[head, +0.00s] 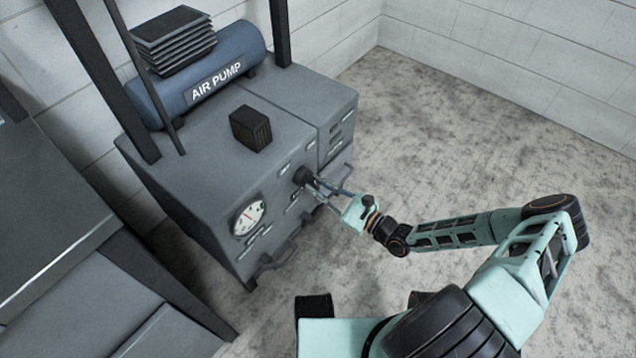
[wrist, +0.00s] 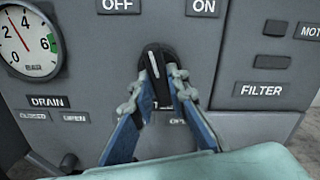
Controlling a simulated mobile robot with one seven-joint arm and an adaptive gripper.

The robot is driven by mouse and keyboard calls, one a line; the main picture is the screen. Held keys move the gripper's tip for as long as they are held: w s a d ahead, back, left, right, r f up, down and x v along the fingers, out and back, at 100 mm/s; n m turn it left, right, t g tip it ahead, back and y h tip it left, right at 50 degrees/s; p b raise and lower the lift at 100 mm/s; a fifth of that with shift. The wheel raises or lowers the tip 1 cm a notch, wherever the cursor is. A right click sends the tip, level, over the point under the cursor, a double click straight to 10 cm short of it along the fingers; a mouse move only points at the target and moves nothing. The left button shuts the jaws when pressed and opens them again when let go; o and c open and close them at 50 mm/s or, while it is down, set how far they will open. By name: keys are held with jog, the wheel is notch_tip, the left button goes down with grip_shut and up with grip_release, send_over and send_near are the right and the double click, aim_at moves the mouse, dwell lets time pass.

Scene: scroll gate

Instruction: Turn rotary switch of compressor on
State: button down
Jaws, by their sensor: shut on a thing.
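The compressor (head: 190,187) is a grey cabinet with a blue tank marked AIR PUMP on top. Its black rotary switch (wrist: 154,62) sits on the front panel below the OFF label (wrist: 118,5) and the ON label (wrist: 203,7). The white mark on the switch points nearly straight up, tilted slightly to the left, between the two labels. In the head view the switch (head: 302,175) is partly hidden by my fingers. My gripper (wrist: 160,77) is shut on the switch, one finger on each side. It also shows in the head view (head: 312,182).
A round pressure gauge (head: 248,217) is on the panel to the left. Below it are a DRAIN label (wrist: 47,102) and a handle (head: 277,262). A FILTER label (wrist: 262,90) is at the right. The concrete floor (head: 430,130) beside the compressor is clear.

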jog(key=m+p, duration=0.1)
jog(key=m, duration=0.4)
jog(key=shift+m, duration=0.3)
jog(key=shift+s+a+m+p, duration=0.1)
jog(key=shift+m+p, duration=0.2)
jog(key=shift+m, duration=2)
jog(key=c, duration=1.9)
grip_release()
jog(key=v, duration=0.7)
jog(key=shift+s+d, duration=0.15)
jog(key=shift+d, duration=0.1)
